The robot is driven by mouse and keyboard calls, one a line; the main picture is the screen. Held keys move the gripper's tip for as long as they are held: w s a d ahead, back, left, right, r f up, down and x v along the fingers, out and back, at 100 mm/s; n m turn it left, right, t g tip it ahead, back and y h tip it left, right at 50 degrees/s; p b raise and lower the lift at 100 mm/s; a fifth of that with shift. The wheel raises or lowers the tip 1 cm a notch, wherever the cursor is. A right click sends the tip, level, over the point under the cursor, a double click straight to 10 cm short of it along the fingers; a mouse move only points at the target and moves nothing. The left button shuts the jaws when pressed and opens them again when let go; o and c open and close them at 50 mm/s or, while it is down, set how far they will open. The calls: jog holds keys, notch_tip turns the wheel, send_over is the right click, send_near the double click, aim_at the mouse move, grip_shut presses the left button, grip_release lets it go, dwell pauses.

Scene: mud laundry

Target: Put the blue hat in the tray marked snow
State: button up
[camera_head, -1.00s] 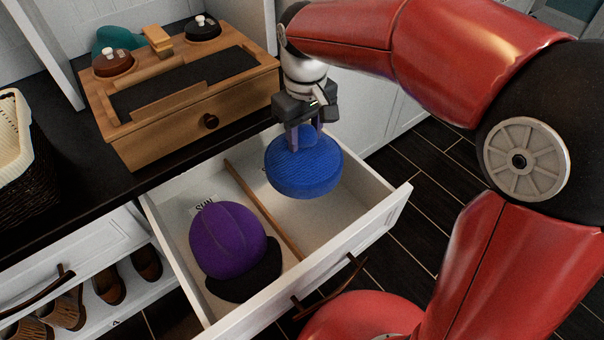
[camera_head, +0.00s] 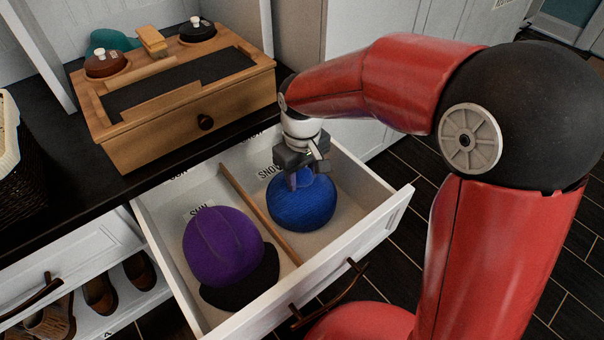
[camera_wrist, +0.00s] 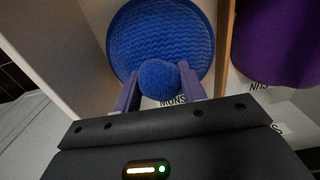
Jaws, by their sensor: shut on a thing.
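The blue knit hat (camera_head: 300,207) is down inside the right compartment of the open drawer, beside the wooden divider (camera_head: 258,214). A label reading SNOW (camera_head: 268,171) shows behind it in that compartment. My gripper (camera_head: 305,180) is above the hat, its fingers shut on the hat's pompom. In the wrist view the pompom (camera_wrist: 158,78) sits between the two fingertips, with the ribbed blue body beyond it. Whether the hat touches the compartment floor is hard to tell.
A purple cap (camera_head: 222,245) with a black brim lies in the left compartment, near a label reading SUN (camera_head: 199,211). The drawer's front wall (camera_head: 345,238) stands near the hat. A wooden box (camera_head: 190,125) sits on the counter behind.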

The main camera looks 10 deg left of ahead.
jog(key=shift+f, duration=0.15)
jog(key=o, duration=1.2)
jog(key=shift+o, duration=0.2)
notch_tip(320, 180, up, 12)
jog(key=p, duration=0.2)
jog(key=shift+r+p, duration=0.2)
jog(key=shift+p, duration=0.2)
